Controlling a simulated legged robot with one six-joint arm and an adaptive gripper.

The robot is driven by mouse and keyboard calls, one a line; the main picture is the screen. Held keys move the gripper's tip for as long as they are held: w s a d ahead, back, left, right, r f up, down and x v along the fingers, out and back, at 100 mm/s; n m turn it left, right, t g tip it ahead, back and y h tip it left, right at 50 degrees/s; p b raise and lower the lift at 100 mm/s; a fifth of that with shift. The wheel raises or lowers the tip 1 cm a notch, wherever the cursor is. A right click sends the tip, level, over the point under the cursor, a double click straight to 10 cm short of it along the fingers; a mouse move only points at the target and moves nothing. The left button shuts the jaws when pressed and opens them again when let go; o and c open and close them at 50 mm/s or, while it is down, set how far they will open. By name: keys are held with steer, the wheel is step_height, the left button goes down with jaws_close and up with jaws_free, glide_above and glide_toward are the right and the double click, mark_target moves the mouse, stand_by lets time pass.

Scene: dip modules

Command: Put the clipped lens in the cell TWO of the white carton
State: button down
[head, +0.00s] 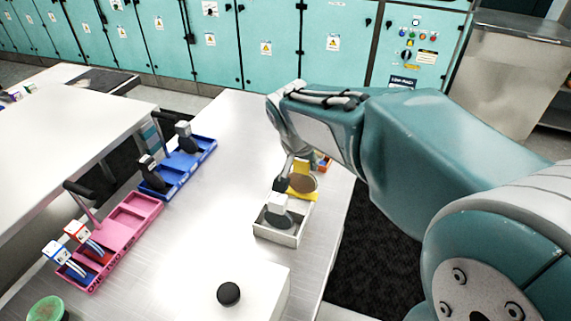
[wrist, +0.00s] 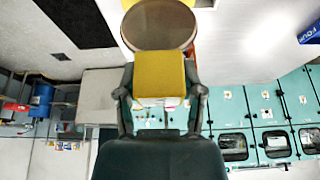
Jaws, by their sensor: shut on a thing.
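The clipped lens is a round brown disc (head: 303,183) in a yellow clip (head: 299,195), and my gripper (head: 288,180) is shut on the clip. In the wrist view the yellow clip (wrist: 158,77) sits between the two fingers of my gripper (wrist: 160,97), with the brown lens (wrist: 158,24) beyond it. The white carton (head: 293,239) stands on the table just in front of and below the held lens. A grey and white piece (head: 278,212) stands in the carton. I cannot read any cell labels on the carton.
A pink tray (head: 134,213) with white-topped modules and a blue tray (head: 200,152) with dark modules stand to the left. A white block (head: 255,285) with a black knob (head: 228,293) is at the front. A small red and blue thing (head: 323,163) is partly hidden behind my gripper.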

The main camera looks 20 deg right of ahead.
steer(key=w+f, duration=0.1)
steer(key=w+a+f, duration=0.1)
steer(key=shift+a+f, duration=0.15)
steer(key=shift+f, duration=0.2)
steer(key=shift+w+a+f, duration=0.1)
steer(key=shift+w+f, duration=0.15)
steer(key=shift+f, duration=0.85)
steer(key=shift+w+f, duration=0.2)
steer(key=shift+f, duration=0.85)
steer(key=shift+f, duration=0.1)
steer(key=shift+c, duration=1)
jaws_free()
